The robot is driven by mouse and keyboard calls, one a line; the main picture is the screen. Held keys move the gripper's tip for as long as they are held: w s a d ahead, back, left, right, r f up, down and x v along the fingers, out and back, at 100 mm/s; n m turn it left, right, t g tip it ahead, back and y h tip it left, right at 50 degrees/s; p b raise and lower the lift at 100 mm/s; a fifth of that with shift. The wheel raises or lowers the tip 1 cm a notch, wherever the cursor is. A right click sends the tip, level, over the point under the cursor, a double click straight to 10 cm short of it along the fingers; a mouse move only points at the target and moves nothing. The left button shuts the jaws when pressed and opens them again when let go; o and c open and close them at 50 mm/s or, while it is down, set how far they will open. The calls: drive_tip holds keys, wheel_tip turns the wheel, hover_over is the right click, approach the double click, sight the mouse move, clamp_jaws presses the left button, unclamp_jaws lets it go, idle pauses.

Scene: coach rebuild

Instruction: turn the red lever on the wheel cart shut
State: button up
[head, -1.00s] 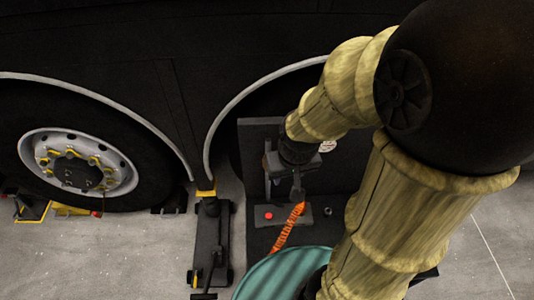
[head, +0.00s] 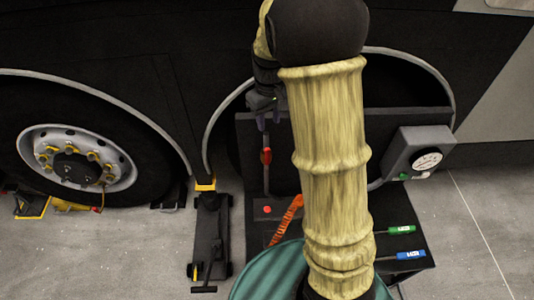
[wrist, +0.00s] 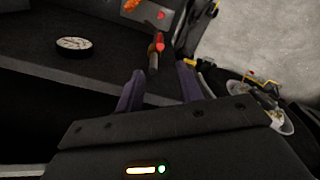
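The red lever (head: 266,156) sits on a thin upright grey pipe on the left part of the dark wheel cart (head: 388,258). It also shows in the wrist view (wrist: 159,43), just beyond the fingertips and roughly between them. My gripper (head: 269,121) is above the lever in the head view, its purple fingers pointing down. In the wrist view my gripper (wrist: 160,70) is open, with the fingers well apart and nothing between their tips. I see no contact with the lever. My arm hides the middle of the cart.
A red button (head: 267,209) and a coiled orange hose (head: 287,219) are below the lever. A gauge box (head: 420,153) and green (head: 401,230) and blue (head: 410,255) handled tools are at the right. A floor jack (head: 210,238) stands left of the cart.

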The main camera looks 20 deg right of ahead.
sight(267, 155)
drive_tip(key=shift+w+a+r, duration=0.1)
drive_tip(key=shift+w, duration=0.4)
wheel_tip(267, 155, down, 18)
drive_tip(key=shift+r+p, duration=0.25)
drive_tip(key=shift+p, duration=0.45)
clamp_jaws()
